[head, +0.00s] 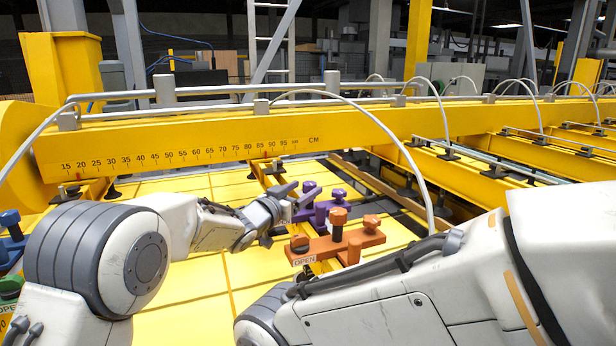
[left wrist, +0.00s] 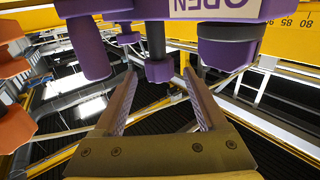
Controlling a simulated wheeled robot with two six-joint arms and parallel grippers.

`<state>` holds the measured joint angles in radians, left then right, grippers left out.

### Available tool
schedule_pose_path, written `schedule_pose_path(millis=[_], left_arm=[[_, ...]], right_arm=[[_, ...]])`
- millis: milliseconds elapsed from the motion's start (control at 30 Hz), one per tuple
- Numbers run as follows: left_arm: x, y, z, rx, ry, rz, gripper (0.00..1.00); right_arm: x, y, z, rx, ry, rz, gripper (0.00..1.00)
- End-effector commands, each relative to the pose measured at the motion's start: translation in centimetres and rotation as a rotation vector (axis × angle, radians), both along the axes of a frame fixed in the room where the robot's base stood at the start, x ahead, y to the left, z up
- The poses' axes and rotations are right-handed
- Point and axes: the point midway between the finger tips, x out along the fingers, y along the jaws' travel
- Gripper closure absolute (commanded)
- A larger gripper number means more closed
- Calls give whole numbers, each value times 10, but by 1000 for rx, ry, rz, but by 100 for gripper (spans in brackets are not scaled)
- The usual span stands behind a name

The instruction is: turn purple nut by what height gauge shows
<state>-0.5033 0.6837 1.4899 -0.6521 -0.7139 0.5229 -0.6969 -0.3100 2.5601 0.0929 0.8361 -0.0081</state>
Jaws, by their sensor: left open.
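A purple clamp block carries several purple knobs in the head view, among them a purple nut (head: 338,194). My left gripper (head: 290,203) is at the block's left side. In the left wrist view, a dark purple nut (left wrist: 160,70) stands just beyond and between the spread fingers (left wrist: 159,78), with no clear contact. A purple bracket (left wrist: 130,9) with an upside-down OPEN label is above it. The gauge is a CM scale (head: 180,157) on the yellow beam, numbered 15 to 95. Red marks show near 20 and near 90. My right gripper is out of view.
An orange clamp block (head: 335,246) with orange knobs and an OPEN label is close in front of the purple one. Blue (head: 10,222) and green (head: 10,287) knobs are at the far left. A white hose (head: 400,140) arches over the workspace.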

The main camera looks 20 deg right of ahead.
Motion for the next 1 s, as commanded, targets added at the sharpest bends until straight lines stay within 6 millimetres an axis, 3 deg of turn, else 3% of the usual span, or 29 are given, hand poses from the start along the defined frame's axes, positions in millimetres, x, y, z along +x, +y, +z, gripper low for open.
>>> schedule_pose_path(millis=[33, 200, 600, 667, 800, 1000], left_arm=[[5, -8, 3, 1, 2, -1, 26], [16, -20, 2, 0, 1, 1, 26], [21, -23, -1, -1, 1, 4, 26], [21, -23, -1, -1, 1, 4, 45], [21, -23, 0, -1, 1, 4, 99], [21, -23, 1, 0, 0, -3, 100]], right_arm=[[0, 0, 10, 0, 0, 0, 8], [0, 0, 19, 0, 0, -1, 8], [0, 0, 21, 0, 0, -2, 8], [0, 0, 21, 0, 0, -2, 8], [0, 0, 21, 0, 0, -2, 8], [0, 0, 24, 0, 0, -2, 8]])
